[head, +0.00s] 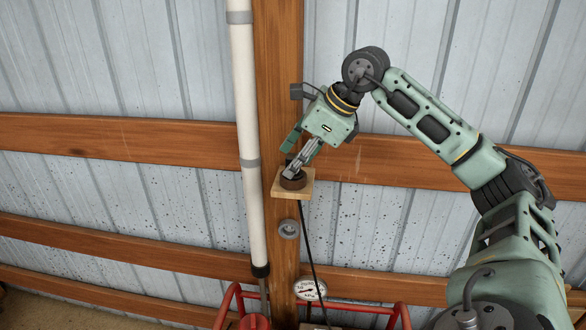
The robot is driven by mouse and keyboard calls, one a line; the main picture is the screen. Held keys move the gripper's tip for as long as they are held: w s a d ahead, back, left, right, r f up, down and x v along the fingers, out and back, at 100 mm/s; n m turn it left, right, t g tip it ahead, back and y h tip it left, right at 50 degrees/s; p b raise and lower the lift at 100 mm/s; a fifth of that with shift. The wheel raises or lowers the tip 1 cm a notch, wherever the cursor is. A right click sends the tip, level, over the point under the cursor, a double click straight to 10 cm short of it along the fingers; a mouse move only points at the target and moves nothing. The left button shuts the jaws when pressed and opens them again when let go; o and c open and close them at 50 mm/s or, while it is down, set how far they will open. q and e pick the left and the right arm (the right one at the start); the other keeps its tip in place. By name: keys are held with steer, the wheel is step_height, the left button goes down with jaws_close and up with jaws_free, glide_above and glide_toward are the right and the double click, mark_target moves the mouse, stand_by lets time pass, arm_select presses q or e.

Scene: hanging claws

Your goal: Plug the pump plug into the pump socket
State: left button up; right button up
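The pump plug (292,182) is a dark, rounded piece on a small wooden shelf (280,191) fixed to the wooden post. My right gripper (289,168) reaches down to it from the upper right, its fingertips at the plug's top. The fingers partly cover the plug, and I cannot tell whether they are closed on it. A black cable (306,240) hangs from the shelf. The pump socket (289,229) appears to be the round grey fitting on the post just below the shelf, with nothing in it. My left gripper is not in view.
A white pipe (246,110) runs down just left of the post (277,60). Wooden rails (420,178) cross the ribbed metal wall. Below stand a pressure gauge (309,289) and a red tubular frame (360,308). The space right of the shelf is clear.

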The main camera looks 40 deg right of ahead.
jaws_close()
steer(key=shift+r, duration=0.2)
steer(key=shift+r, duration=0.2)
step_height(320, 180, up, 3)
steer(key=shift+f, duration=0.1)
steer(key=s+d+r+b, duration=0.1)
steer(key=s+r+b, duration=0.1)
steer(key=s+r, duration=0.5)
steer(key=s, duration=0.4)
steer(key=shift+s+d+r, duration=0.25)
steer(key=shift+s, duration=0.05)
